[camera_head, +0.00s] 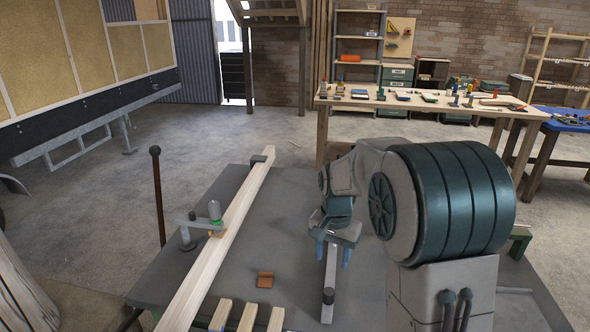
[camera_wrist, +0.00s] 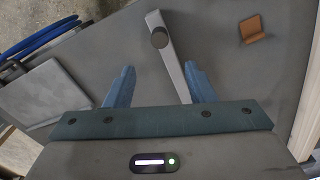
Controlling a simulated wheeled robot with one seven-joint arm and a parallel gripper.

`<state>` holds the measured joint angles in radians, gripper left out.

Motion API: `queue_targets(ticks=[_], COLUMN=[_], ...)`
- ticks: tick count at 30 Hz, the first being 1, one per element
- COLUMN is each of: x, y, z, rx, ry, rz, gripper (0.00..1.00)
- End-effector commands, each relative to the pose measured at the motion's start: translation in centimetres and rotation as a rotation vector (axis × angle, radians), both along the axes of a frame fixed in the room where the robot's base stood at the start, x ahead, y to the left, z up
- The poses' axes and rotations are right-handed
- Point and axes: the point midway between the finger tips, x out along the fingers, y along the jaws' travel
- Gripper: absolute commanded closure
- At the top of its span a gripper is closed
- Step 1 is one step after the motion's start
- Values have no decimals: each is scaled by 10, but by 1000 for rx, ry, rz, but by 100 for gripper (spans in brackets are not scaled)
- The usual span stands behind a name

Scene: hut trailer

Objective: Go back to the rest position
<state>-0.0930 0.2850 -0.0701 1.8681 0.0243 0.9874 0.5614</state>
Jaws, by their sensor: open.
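My gripper (camera_head: 333,252) hangs over the grey worktable (camera_head: 190,262), with its blue fingers pointing down. In the wrist view my gripper (camera_wrist: 158,88) shows two blue fingers spread apart. A grey metal bar with a dark round knob (camera_head: 328,294) lies on the table below and in front of the fingers. In the wrist view the bar (camera_wrist: 172,62) runs into the space between the fingers, near the right one. I see no grip on it. My arm's large joint hides part of the table's right side.
A long wooden beam (camera_head: 235,215) lies along the table's left, with a clamp (camera_head: 214,213) on it. A small brown bracket (camera_head: 265,279) and several short wood strips (camera_head: 248,317) lie nearby. A workbench with tools (camera_head: 390,98) stands behind. Open floor (camera_head: 110,185) lies to the left.

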Motion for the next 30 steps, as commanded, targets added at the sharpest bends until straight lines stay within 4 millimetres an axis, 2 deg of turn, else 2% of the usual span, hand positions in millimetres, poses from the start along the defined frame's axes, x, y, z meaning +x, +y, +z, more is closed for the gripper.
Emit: queue_targets(ticks=[5,9,15,21,24,28,30], x=[-34,-74,-134,-189,-208,-223,-227], y=[-4,-8,-12,-15,-16,-15,-15], z=[27,47,64,65,63,59,58], rx=[7,7,-9,-39,-55,-69,-72], ry=[-46,-92,-159,-217,-237,-254,-257], rz=[79,174,317,448,500,539,550], gripper=[51,51,51,51,51,51,64])
